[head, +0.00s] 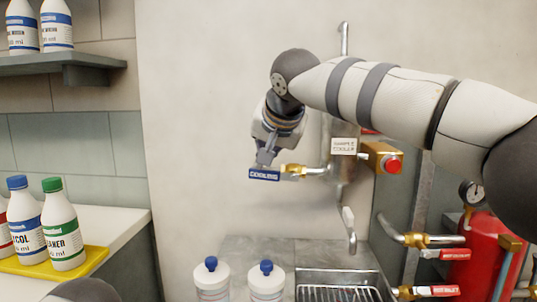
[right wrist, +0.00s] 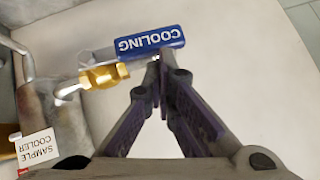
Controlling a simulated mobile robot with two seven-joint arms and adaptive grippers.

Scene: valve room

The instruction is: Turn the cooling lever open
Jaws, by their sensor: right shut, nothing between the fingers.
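The cooling lever (head: 264,174) has a blue handle marked "COOLING". It extends to the left of a brass valve (head: 292,170) on a short pipe and looks roughly in line with that pipe. The handle also shows at the top of the right wrist view (right wrist: 135,43), beside the brass valve body (right wrist: 104,77). My right gripper (head: 264,160) is at the handle from above, and its fingertips (right wrist: 163,60) are shut with nothing between them. The tips are at the handle's edge and seem to touch it; exact contact is unclear. My left gripper is out of view.
A "SAMPLE COOLER" sign (head: 344,146) and a brass fitting with a red button (head: 393,167) are right of the lever. Below are a drain grate (head: 340,293), two white bottles (head: 266,284) and red-handled valves (head: 446,254). The wall left of the lever is clear.

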